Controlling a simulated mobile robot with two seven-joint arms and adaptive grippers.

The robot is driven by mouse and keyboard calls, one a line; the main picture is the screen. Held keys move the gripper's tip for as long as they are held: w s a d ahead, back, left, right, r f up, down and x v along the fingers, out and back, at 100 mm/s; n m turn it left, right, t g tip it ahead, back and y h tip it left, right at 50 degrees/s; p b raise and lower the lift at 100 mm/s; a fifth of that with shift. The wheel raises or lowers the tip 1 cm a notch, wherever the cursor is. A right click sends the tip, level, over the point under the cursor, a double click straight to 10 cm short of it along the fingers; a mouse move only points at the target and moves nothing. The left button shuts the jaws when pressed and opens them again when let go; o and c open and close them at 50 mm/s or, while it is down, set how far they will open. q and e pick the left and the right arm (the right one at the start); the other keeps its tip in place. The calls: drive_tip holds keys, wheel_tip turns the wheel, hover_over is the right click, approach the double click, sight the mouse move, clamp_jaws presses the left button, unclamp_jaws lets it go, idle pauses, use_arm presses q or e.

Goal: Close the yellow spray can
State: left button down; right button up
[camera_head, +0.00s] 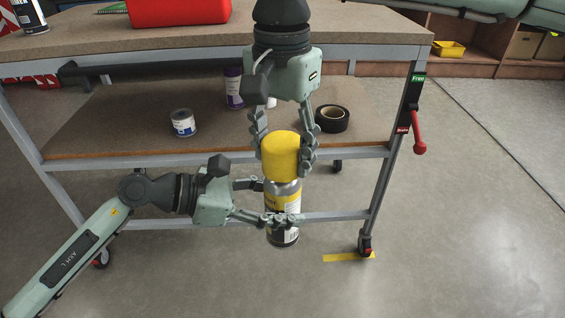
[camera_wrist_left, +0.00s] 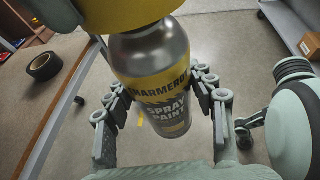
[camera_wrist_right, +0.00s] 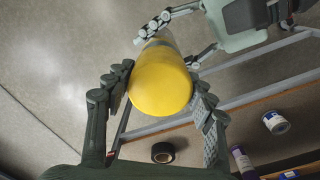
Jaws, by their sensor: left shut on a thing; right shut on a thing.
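The yellow spray can (camera_head: 283,207) is upright in the air in front of the cart, with a silver shoulder and a black and yellow label. My left gripper (camera_head: 278,213) is shut around its body; the left wrist view shows the can (camera_wrist_left: 160,95) between the fingers. My right gripper (camera_head: 284,158) comes down from above, shut on the yellow cap (camera_head: 281,154), which also fills the middle of the right wrist view (camera_wrist_right: 160,83). The cap is over the can's top and hides the nozzle. I cannot tell whether it is fully seated.
The workbench cart (camera_head: 215,48) stands behind, with a red box (camera_head: 180,11) on top. Its lower shelf holds a small blue and white tin (camera_head: 183,123), a purple can (camera_head: 233,90) and black tape (camera_head: 332,119). The floor on the right is free.

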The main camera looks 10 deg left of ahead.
drive_tip(key=shift+f, duration=0.9)
drive_tip(key=shift+f, duration=0.55)
drive_tip(key=o, duration=0.8)
wheel_tip(320, 180, up, 12)
drive_tip(key=shift+f, duration=0.1)
idle(0.4)
idle(0.4)
